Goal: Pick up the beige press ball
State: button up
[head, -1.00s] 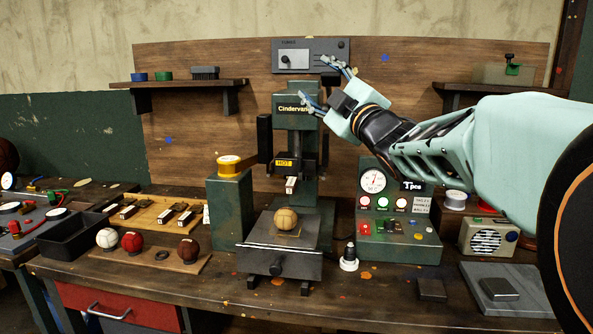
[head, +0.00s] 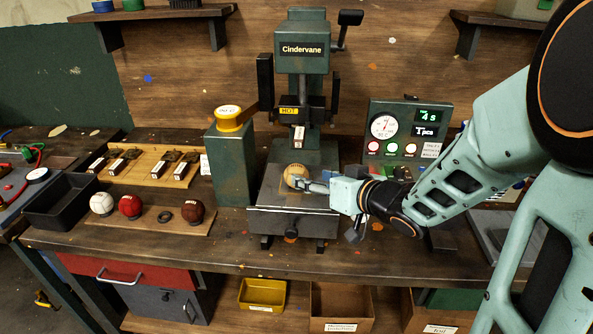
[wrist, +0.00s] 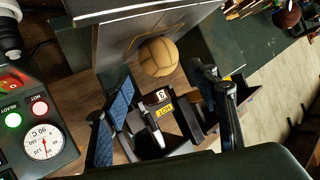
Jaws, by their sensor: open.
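The beige press ball (head: 297,174) rests on the bed (head: 270,195) of the green Cindervane press, under its HOT-marked head. My gripper (head: 308,186) is low over the bed at the ball's right, its fingers pointing left toward it. In the wrist view the ball (wrist: 160,57) shows whole, beyond the two spread fingertips (wrist: 166,85) and roughly in line with the gap between them. The jaws are open and empty. In the head view a fingertip lies close to the ball's lower right; I cannot tell whether they touch.
The press head (head: 298,112) hangs above the ball, and a green post with a yellow spool (head: 229,118) stands left. White (head: 102,203), red (head: 130,206) and brown (head: 192,211) balls sit on a board farther left. A gauge box (head: 385,128) stands behind my arm.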

aim_at(297, 173)
jog(key=b+x, duration=0.1)
jog(key=x, duration=0.7)
jog(key=shift+w+a+f, duration=0.2)
jog(key=shift+f, duration=0.1)
jog(key=shift+c, duration=0.5)
jog(key=c, duration=1)
jog(key=shift+r, duration=0.15)
